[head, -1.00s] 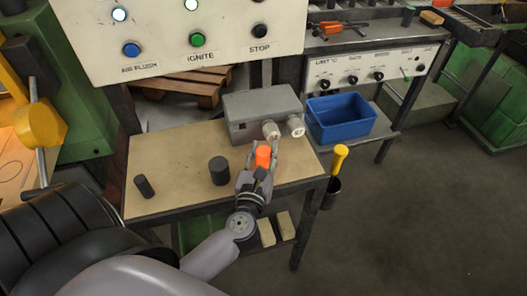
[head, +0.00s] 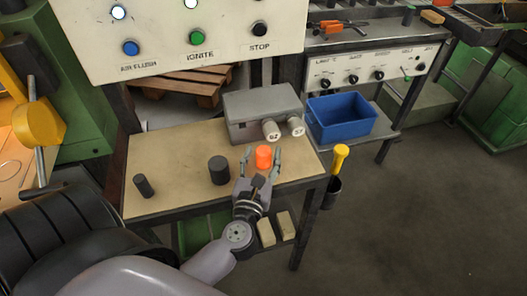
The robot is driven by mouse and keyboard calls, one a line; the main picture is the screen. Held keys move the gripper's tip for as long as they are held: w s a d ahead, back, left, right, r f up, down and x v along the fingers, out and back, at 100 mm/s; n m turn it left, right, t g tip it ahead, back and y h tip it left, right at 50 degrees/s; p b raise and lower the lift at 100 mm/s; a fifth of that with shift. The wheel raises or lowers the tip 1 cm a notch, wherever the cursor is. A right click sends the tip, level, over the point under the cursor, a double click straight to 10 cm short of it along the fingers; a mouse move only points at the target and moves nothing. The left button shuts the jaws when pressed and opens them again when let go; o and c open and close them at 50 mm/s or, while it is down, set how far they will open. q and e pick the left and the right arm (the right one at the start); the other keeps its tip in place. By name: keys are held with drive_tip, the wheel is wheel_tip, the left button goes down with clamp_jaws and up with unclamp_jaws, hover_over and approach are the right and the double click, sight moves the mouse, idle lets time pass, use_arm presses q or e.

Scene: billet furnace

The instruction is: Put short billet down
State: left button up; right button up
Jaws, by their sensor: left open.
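The short billet, a glowing orange cylinder (head: 263,157), stands upright on the tan bench top (head: 170,158), in front of the grey box. My left gripper (head: 262,160) is open, with its fingers spread on either side of the billet and gaps showing. The base of the billet is partly hidden by the gripper. My right gripper is not in view.
Two dark cylinders, a thick one (head: 219,170) and a thin one (head: 143,186), stand left of my gripper. The grey box (head: 262,111) with two pale round knobs is behind. A blue bin (head: 341,118) stands to the right, and a yellow-handled tool (head: 340,158) hangs at the bench's right edge.

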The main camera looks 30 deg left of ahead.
use_arm(q)
drive_tip(key=b+v, duration=0.2)
drive_tip(key=v, duration=0.8)
drive_tip(key=shift+b, duration=0.4)
drive_tip(key=shift+w, duration=0.1)
